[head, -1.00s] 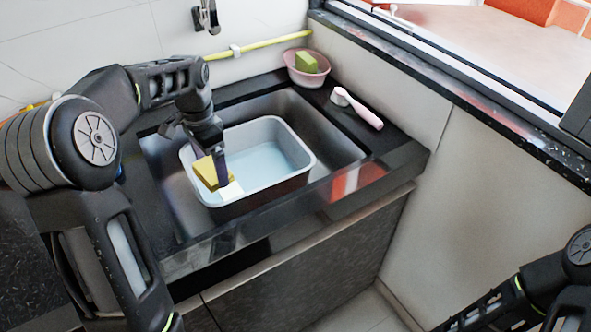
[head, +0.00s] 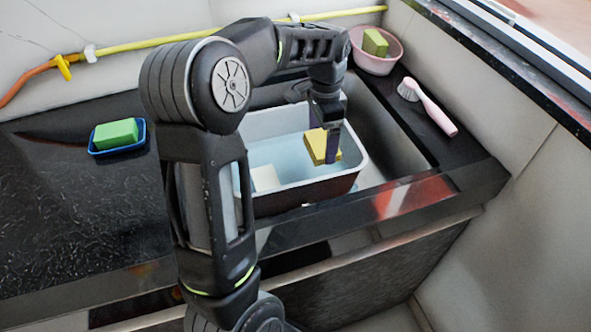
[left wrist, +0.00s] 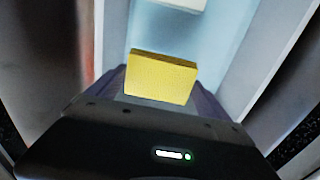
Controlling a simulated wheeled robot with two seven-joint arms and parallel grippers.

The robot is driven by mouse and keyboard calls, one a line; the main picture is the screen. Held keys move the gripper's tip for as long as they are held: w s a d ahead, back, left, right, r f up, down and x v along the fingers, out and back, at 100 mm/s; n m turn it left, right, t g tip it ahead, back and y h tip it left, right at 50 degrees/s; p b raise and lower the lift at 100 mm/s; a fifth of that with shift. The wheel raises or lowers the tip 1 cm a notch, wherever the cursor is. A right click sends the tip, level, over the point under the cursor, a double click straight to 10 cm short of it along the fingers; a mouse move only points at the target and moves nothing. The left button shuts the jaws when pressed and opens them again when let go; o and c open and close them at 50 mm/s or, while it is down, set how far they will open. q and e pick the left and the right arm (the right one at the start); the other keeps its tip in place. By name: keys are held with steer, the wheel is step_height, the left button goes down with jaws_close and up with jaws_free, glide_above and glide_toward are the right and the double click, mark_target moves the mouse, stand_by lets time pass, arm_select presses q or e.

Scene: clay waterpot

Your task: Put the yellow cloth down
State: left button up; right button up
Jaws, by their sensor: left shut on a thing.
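The yellow cloth (head: 318,147) looks like a thick, folded block. My left gripper (head: 332,146) is shut on it and holds it over the right part of the grey-rimmed basin (head: 306,187) in the sink. The cloth also shows in the left wrist view (left wrist: 161,79), between the dark fingers of the left gripper (left wrist: 160,85). My right gripper is not in view.
A green sponge (head: 116,133) sits in a blue dish (head: 94,151) on the black counter (head: 70,220) at left. A pink bowl (head: 374,64) holding a green-yellow sponge (head: 375,41) and a pink-handled brush (head: 431,107) are at the back right. The left counter has free room.

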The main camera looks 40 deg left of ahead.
mark_target(321, 153)
arm_select(q)
steer(key=shift+f+b, duration=0.45)
steer(key=shift+f, duration=2.05)
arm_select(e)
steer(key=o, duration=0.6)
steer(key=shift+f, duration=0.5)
arm_select(q)
steer(key=shift+f+b, duration=0.5)
steer(key=shift+f, duration=2.05)
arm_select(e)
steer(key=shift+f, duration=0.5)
arm_select(q)
steer(key=shift+f, duration=0.2)
steer(key=o, duration=1.1)
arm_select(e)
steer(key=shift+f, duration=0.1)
arm_select(q)
steer(key=shift+r, duration=0.1)
